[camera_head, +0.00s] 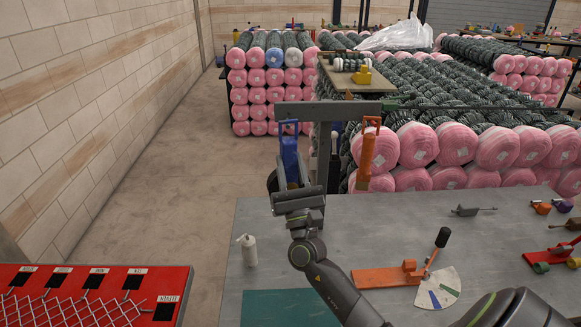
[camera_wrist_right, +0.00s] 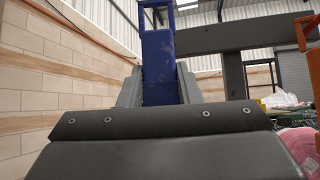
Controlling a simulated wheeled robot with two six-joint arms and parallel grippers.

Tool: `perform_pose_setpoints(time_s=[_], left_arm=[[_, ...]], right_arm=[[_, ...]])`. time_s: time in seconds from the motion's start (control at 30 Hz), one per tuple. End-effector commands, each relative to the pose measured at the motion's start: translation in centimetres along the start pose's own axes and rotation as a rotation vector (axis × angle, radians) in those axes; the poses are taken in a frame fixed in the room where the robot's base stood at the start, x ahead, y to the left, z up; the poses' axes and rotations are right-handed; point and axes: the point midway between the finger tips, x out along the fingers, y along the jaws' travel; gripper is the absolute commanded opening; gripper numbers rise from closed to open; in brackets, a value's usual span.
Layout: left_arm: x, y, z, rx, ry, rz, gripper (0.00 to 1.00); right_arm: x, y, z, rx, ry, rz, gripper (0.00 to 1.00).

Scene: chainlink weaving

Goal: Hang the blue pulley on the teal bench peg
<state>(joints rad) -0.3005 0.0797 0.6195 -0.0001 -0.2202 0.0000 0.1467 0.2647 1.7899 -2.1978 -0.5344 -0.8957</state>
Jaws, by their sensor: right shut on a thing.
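The blue pulley (camera_head: 290,158) is upright, its loop at the top, at the left end of a grey crossbar (camera_head: 345,110) on a post above the bench. My right gripper (camera_head: 292,188) is shut on its lower part; in the right wrist view the blue body (camera_wrist_right: 158,68) stands between the fingers, left of the crossbar (camera_wrist_right: 225,39). I cannot tell if the loop is around a peg or just in front of the bar. A small teal-green piece (camera_head: 389,105) shows at the crossbar's right end; whether it is the teal peg is unclear. My left gripper is not in view.
An orange pulley (camera_head: 367,158) hangs close by at the crossbar's right. The grey bench (camera_head: 330,240) carries a white bottle (camera_head: 249,251), a teal mat (camera_head: 288,309) and an orange-based lever tool (camera_head: 388,277). A red board with wire mesh (camera_head: 75,310) is lower left.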

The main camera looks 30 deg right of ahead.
Motion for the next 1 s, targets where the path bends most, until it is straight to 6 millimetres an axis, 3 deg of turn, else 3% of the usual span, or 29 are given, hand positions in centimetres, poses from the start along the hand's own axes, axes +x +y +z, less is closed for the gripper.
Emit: perform_pose_setpoints(time_s=[1.0], left_arm=[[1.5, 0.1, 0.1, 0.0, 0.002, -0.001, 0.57]], right_arm=[[2.5, -0.7, -2.2, 0.001, -0.004, 0.0, 0.0]])
